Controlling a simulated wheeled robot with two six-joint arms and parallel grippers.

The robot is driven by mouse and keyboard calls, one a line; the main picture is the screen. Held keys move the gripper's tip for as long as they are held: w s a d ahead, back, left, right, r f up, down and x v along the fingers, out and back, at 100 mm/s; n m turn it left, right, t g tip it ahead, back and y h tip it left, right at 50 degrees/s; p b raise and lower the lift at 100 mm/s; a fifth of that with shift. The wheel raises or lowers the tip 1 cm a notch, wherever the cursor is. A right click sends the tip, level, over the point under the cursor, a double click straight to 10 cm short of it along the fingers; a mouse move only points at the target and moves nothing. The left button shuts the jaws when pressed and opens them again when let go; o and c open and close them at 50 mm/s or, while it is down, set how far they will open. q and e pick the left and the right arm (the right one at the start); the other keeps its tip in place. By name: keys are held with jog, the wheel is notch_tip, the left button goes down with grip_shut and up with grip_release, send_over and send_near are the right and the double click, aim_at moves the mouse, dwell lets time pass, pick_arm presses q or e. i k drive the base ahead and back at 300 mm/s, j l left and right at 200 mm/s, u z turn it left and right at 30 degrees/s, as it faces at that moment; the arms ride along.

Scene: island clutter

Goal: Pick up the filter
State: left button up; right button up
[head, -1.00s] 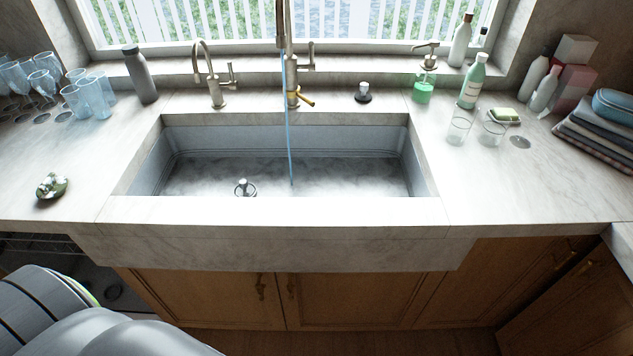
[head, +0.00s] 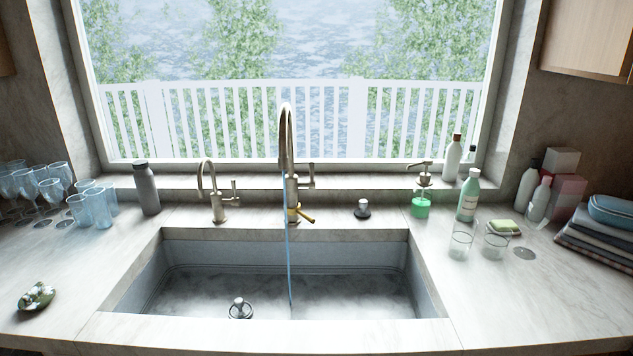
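A small metal piece with an upright knob (head: 240,308), which looks like the sink filter, sits on the sink floor, left of the middle and close to the front wall. The sink (head: 190,290) is a wide basin set into the pale stone counter. A thin blue stream of water (head: 288,262) falls from the tall faucet (head: 288,150) into the sink, right of the filter. A small dark round piece with a pale knob (head: 362,209) stands on the counter behind the sink. Neither of my grippers is in view.
Several glasses (head: 78,208) and a grey bottle (head: 146,190) stand left. A second faucet (head: 215,195) is behind the sink. Bottles (head: 468,197), two clear glasses (head: 461,240) and folded cloths (head: 590,240) stand right. A greenish object (head: 37,297) lies front left.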

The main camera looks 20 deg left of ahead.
aim_at(41, 295)
jog(key=u, duration=2.4)
